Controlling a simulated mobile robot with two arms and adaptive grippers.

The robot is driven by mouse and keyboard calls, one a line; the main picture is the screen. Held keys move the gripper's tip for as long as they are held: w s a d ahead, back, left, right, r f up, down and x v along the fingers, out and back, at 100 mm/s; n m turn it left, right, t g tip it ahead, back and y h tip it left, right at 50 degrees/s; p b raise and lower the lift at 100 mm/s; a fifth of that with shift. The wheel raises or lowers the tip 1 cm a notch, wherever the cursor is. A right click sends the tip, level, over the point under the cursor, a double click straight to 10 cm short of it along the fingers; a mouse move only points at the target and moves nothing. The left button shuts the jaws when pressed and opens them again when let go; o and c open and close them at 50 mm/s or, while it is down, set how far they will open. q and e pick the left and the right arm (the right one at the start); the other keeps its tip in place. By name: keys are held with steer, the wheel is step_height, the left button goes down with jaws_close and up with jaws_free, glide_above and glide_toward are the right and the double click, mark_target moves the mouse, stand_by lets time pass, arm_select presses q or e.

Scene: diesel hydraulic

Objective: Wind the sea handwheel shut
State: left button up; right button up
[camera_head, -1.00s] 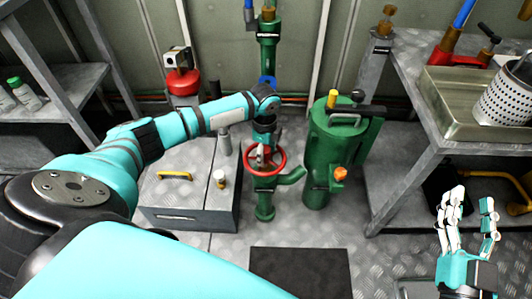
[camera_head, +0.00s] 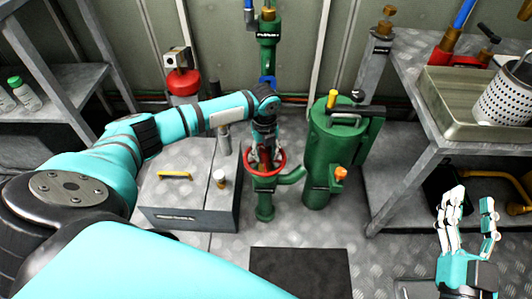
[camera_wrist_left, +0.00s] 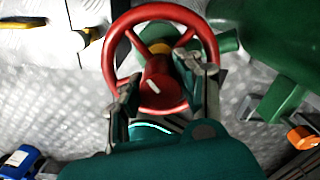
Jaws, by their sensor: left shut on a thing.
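The red handwheel (camera_head: 281,160) sits on top of a green valve body (camera_head: 265,200) in the middle of the floor. In the left wrist view the wheel (camera_wrist_left: 112,48) shows its spokes and a red hub with a white mark. My left gripper (camera_head: 266,158) is over the wheel from above. In the left wrist view its fingers (camera_wrist_left: 165,85) reach to both sides of the near rim and hub, shut on the wheel; the exact contact is partly hidden. My right gripper (camera_head: 468,220) is at the lower right with its fingers spread and empty.
A green cylindrical housing (camera_head: 325,165) with an orange knob stands close to the wheel's right. A grey box (camera_head: 190,212) with a yellow handle is to its left. A metal bench (camera_head: 400,130) carries a tray at right. Shelves (camera_head: 60,105) stand at left.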

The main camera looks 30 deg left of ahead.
arm_select(q)
steer(key=m, duration=0.9)
steer(key=shift+f+m, duration=0.1)
steer(key=shift+m, duration=0.3)
steer(key=o, duration=1)
